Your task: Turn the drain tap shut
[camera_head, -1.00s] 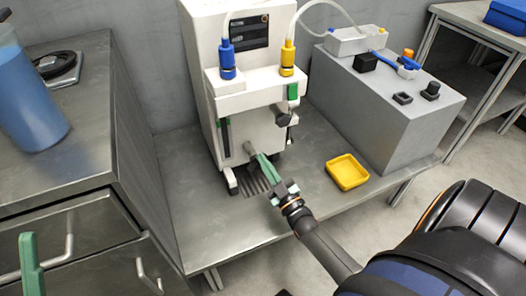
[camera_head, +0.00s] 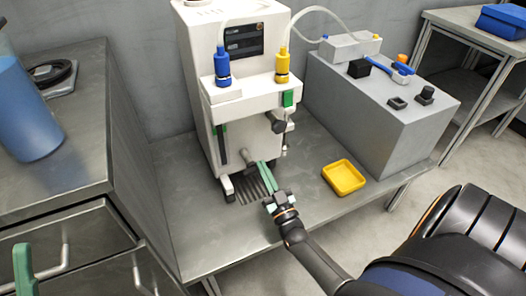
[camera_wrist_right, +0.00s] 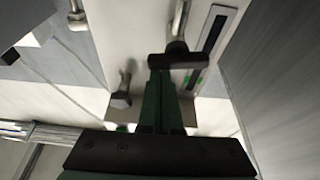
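The drain tap seems to be the grey stub (camera_head: 251,155) with a dark handle low on the white machine's front (camera_head: 240,110). In the right wrist view its black bar handle (camera_wrist_right: 180,60) lies crosswise at the fingertips, under a metal stub. My right gripper (camera_head: 263,163) points at the tap from the front right, above the slotted drip grille. In the right wrist view its green fingers (camera_wrist_right: 160,84) are close together, tips at the handle; I cannot tell whether they touch. Only a green finger (camera_head: 23,270) of my left gripper shows at the bottom left.
A black knob (camera_head: 278,126) sticks out above the tap. A yellow tray (camera_head: 343,178) stands right of the machine on the metal table. A grey block (camera_head: 385,120) with small parts stands behind it. A blue container (camera_head: 25,115) stands on the left cabinet.

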